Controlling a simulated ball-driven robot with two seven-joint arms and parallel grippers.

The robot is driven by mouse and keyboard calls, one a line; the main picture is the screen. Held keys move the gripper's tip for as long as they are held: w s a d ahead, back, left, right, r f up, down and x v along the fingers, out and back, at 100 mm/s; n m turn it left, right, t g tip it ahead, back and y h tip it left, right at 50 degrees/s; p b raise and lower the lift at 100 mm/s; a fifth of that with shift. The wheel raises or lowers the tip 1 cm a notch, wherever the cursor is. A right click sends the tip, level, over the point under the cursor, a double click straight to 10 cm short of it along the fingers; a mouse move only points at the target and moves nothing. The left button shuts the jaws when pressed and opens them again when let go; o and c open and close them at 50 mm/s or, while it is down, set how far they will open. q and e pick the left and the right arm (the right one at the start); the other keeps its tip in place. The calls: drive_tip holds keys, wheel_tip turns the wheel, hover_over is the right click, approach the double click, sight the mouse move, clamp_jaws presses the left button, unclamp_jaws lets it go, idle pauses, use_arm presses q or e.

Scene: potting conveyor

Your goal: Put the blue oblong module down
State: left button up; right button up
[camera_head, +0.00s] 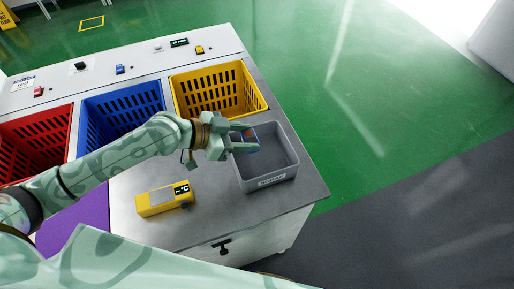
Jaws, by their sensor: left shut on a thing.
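My left gripper (249,138) reaches in from the left and is shut on the blue oblong module (251,134). The module shows as a small blue piece with a bit of orange between the fingers, and the fingers hide part of it. Gripper and module are over the left part of the open grey bin (285,172). I cannot tell how far they are above its floor. My right gripper is not in view.
Red (22,176), blue (87,111) and yellow (247,80) slotted baskets stand in a row behind. A yellow device with a display (157,203) lies on the grey worktop (215,215) left of the grey bin. A purple mat (72,226) is further left.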

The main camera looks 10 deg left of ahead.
use_arm(q)
drive_tip(key=w+d+f, duration=0.1)
drive_tip(key=f, duration=0.1)
drive_tip(key=w+f+b, duration=0.1)
drive_tip(key=f, duration=0.2)
drive_tip(key=w+d+f+b, duration=0.1)
drive_tip(key=f, duration=0.1)
drive_tip(key=shift+d+f, duration=0.3)
drive_tip(key=shift+a+f, duration=0.1)
drive_tip(key=shift+f, duration=0.2)
drive_tip(key=shift+f+b, duration=0.6)
drive_tip(key=shift+f, duration=0.05)
drive_tip(key=o, duration=1)
drive_tip(key=shift+r, duration=0.15)
